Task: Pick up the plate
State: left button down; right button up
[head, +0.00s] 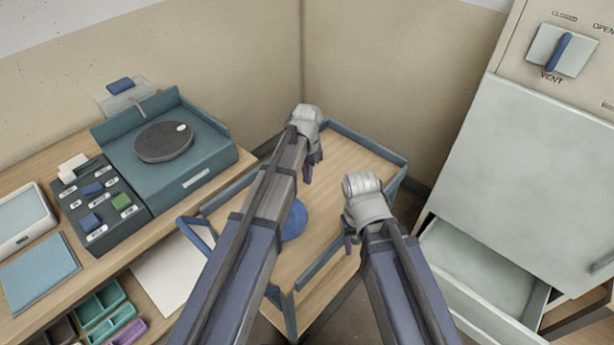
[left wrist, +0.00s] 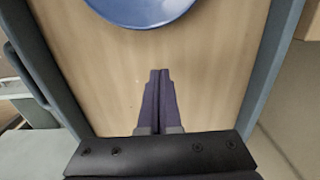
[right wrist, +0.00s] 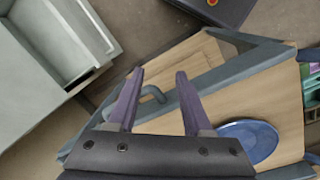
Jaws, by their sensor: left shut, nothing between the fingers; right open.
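The blue plate (head: 294,222) lies flat on the wooden top of a cart (head: 347,160), partly hidden behind my left arm in the head view. In the left wrist view the plate (left wrist: 140,10) is cut off at the top edge. My left gripper (head: 308,174) is shut and empty over the cart top; its fingertips (left wrist: 160,74) are apart from the plate. My right gripper (head: 348,244) is open and empty near the cart's right rail. In the right wrist view the plate (right wrist: 250,142) lies to the right of the open fingers (right wrist: 160,76).
Blue-grey rails (right wrist: 225,80) edge the cart. A wooden bench with a teal wheel unit (head: 165,143) and a button box (head: 95,200) stands at left. A grey cabinet with an open drawer (head: 480,265) stands at right. The cart's far end is clear.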

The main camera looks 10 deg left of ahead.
aim_at(307, 193)
pick_arm(q)
notch_tip(307, 193, down, 6)
jog(key=b, duration=0.4)
jog(key=shift+r, duration=0.15)
jog(key=s+a, duration=0.1)
jog(key=s+r, duration=0.1)
jog(key=s, duration=0.1)
jog(key=shift+a, duration=0.35)
jog(key=shift+s+a+p, duration=0.2)
jog(key=shift+a+p, duration=0.05)
jog(key=shift+p, duration=0.05)
pick_arm(e)
notch_tip(307, 193, down, 5)
jog(key=shift+r, duration=0.2)
pick_arm(q)
jog(key=s+a, duration=0.2)
jog(key=s, duration=0.1)
jog(key=s+a, duration=0.1)
jog(key=s, duration=0.2)
jog(key=s+a, duration=0.2)
jog(key=s, duration=0.1)
jog(key=shift+a, duration=0.35)
jog(key=shift+s+a, duration=0.8)
jog(key=shift+s, duration=0.2)
jog(key=shift+w+d, duration=0.1)
jog(key=shift+w, duration=0.05)
pick_arm(e)
jog(key=shift+s+a, duration=0.45)
jog(key=shift+s, duration=0.2)
